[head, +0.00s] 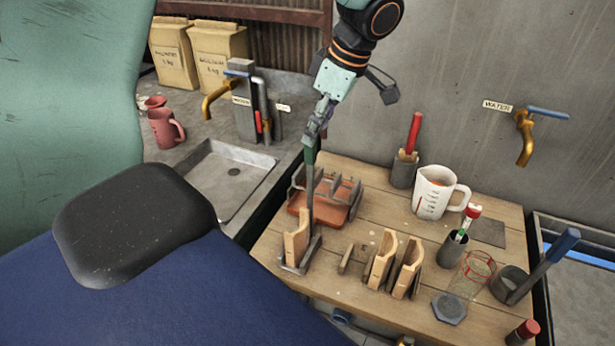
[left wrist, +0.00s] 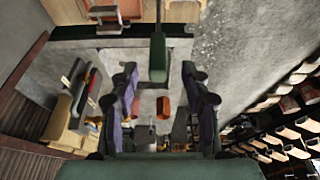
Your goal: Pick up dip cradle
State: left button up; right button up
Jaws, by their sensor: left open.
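The dip cradle (head: 303,258) stands on the wooden table near its left front edge. It has a grey base holding a tan piece, and a tall upright handle with a green grip (head: 310,158). My left gripper (head: 317,130) is open above it, pointing down, close to the top of the handle. In the left wrist view the green grip (left wrist: 158,58) lies ahead, between my two spread fingers (left wrist: 160,90). I cannot tell whether a finger touches it. My right gripper is out of view.
An orange tray in a grey rack (head: 325,197) sits directly behind the cradle. Two more tan pieces (head: 395,265) stand to its right. A white measuring jug (head: 436,192), a grey cup (head: 452,250) and a wire basket (head: 473,275) fill the right side.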

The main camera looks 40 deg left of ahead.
aim_at(305, 145)
pick_arm(q)
jog(key=shift+y, duration=0.4)
jog(key=p+x, duration=0.1)
jog(key=x, duration=0.6)
jog(key=shift+w+a+r, duration=0.1)
jog(key=shift+a, duration=0.05)
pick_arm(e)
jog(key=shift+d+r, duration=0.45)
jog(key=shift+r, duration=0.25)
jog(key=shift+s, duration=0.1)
